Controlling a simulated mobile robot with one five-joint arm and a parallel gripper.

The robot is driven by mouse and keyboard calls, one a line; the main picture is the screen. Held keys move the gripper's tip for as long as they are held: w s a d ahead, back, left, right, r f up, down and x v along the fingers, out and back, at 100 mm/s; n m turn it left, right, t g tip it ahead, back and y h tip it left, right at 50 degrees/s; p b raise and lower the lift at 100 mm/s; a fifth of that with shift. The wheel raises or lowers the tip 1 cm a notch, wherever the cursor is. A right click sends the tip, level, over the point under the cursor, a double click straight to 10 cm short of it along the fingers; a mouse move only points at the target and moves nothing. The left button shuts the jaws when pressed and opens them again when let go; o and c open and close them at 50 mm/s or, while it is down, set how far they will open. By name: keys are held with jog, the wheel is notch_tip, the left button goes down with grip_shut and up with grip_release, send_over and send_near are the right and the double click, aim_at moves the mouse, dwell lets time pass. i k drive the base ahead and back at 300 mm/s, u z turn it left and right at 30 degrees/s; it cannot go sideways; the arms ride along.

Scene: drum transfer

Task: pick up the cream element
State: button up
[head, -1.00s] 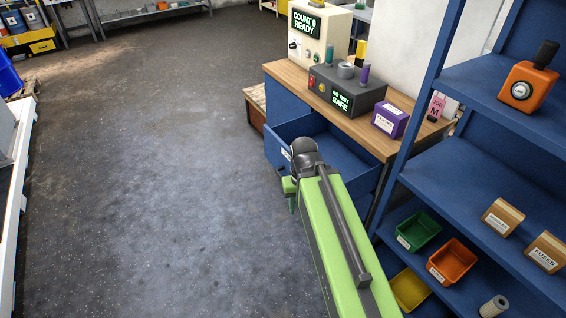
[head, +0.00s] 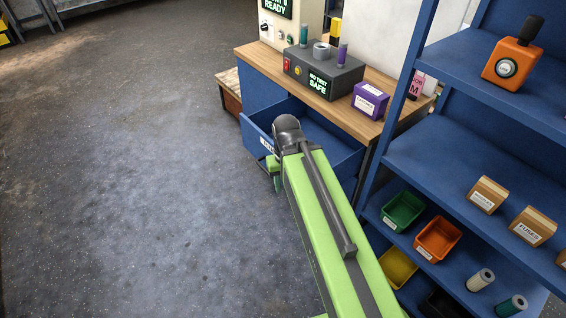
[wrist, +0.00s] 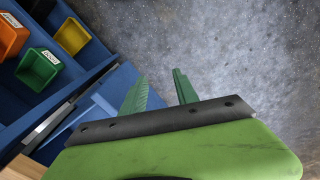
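The cream element (head: 480,279) is a small pale cylinder with a dark hole in its top. It stands upright on the lower blue shelf in the head view, right of the orange bin. It does not show in the wrist view. My gripper (wrist: 160,78) has green fingers, which stand apart with bare floor and a bit of the drawer's blue edge behind them; it is open and empty. In the head view my gripper (head: 274,176) is mostly hidden behind my arm, beside the open drawer, far left of the cream element.
A teal cylinder (head: 511,306) stands right of the cream element. Green (head: 402,211), orange (head: 437,239) and yellow (head: 398,268) bins stand to its left. Cardboard boxes (head: 487,194) sit above. The open blue drawer (head: 335,148) juts out near my arm. Floor at left is clear.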

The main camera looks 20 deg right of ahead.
aim_at(486, 277)
jog(key=z, duration=0.05)
jog(key=k, duration=0.55)
jog(key=z, duration=3.4)
jog(key=k, duration=1.4)
jog(key=u, duration=0.8)
jog(key=i, duration=1)
jog(key=z, duration=0.05)
